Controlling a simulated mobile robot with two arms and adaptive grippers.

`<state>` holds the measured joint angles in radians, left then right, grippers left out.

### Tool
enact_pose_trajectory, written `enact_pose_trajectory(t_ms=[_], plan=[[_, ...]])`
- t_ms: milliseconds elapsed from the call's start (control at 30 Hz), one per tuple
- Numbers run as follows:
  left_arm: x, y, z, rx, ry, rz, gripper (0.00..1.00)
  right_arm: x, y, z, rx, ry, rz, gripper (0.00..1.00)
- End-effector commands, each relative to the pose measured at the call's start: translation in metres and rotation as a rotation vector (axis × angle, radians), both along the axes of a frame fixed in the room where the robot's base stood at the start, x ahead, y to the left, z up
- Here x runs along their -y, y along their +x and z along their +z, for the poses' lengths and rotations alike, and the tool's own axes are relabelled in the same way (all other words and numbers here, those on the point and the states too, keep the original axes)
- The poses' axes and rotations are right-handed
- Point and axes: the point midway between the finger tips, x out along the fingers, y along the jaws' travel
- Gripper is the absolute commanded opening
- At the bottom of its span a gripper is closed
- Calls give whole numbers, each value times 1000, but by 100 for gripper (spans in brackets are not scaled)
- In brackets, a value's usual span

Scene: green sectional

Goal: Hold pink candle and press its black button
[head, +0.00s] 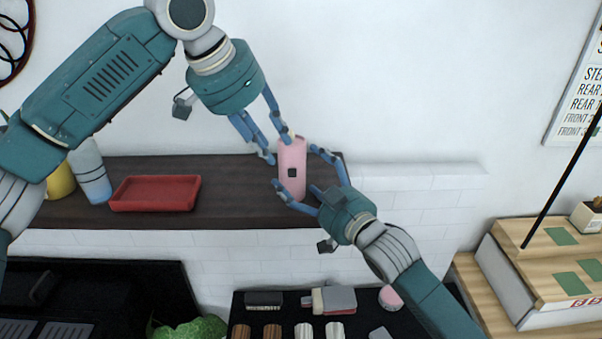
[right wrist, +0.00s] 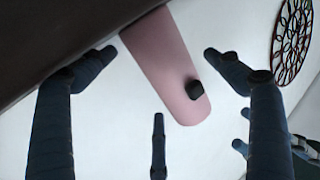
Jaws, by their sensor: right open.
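The pink candle (head: 291,160) stands upright near the right end of a dark shelf, in the middle of the head view. Its black button (head: 292,173) is on the side facing the head camera. My right gripper (head: 301,173) is open, with fingers on either side of the candle. In the right wrist view, the candle (right wrist: 160,65) lies between the spread fingers with gaps, and the button (right wrist: 196,89) shows near its free end. My left gripper (head: 279,148) points down at the candle's top left; its fingertips overlap there, and contact is unclear.
A red tray (head: 155,194), a white-and-blue cup (head: 91,172) and a yellow cup (head: 60,180) stand on the dark shelf (head: 235,185) to the left. A black surface below holds several small items. A wooden-topped box (head: 560,255) is at the right. The shelf between tray and candle is clear.

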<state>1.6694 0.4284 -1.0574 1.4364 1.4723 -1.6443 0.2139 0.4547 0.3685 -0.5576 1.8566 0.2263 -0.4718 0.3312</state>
Motion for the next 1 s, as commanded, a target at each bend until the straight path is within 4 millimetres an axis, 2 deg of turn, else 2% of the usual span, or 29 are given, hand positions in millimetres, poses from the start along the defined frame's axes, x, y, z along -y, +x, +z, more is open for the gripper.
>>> enact_pose_trajectory(t_ms=[200,467,567,733,767,1000], plan=[[0,0,0,0,0,0,31,-8,13,0,-1,1,0,90],[0,0,0,0,0,0,31,-9,14,0,-1,1,1,90],[0,0,0,0,0,0,31,-8,14,0,-1,1,0,74],[0,0,0,0,0,0,31,-8,14,0,-1,1,0,40],[0,0,0,0,0,0,31,-8,14,0,-1,1,0,37],[0,0,0,0,0,0,31,-8,14,0,-1,1,1,37]])
